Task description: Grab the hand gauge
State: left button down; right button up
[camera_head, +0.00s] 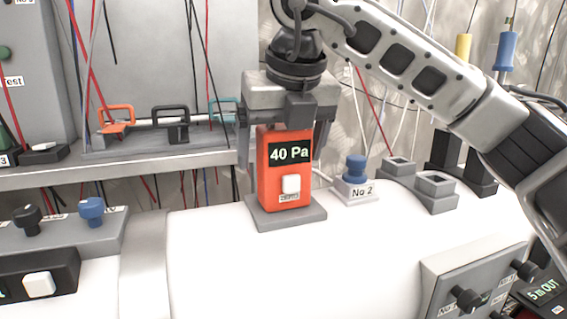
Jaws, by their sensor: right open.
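The hand gauge (284,180) is an orange upright box with a dark display reading "40 Pa" and a white button low on its face. It stands in a grey base (289,217) on the white rounded surface. My right gripper (286,140) comes down from above, its arm entering from the upper right. Its fingers are apart, one at each side of the gauge's upper part. The gauge's top is hidden behind the gripper body. I cannot tell whether the fingers touch it. My left gripper is not in view.
A blue-knobbed plug marked "No 2" (356,180) stands close right of the gauge. Grey sockets (432,190) are further right. A shelf (165,160) with orange, black and teal handles is at the left. A control panel (470,280) is at the lower right. Wires hang behind.

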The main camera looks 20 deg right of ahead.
jog(key=c, duration=1.3)
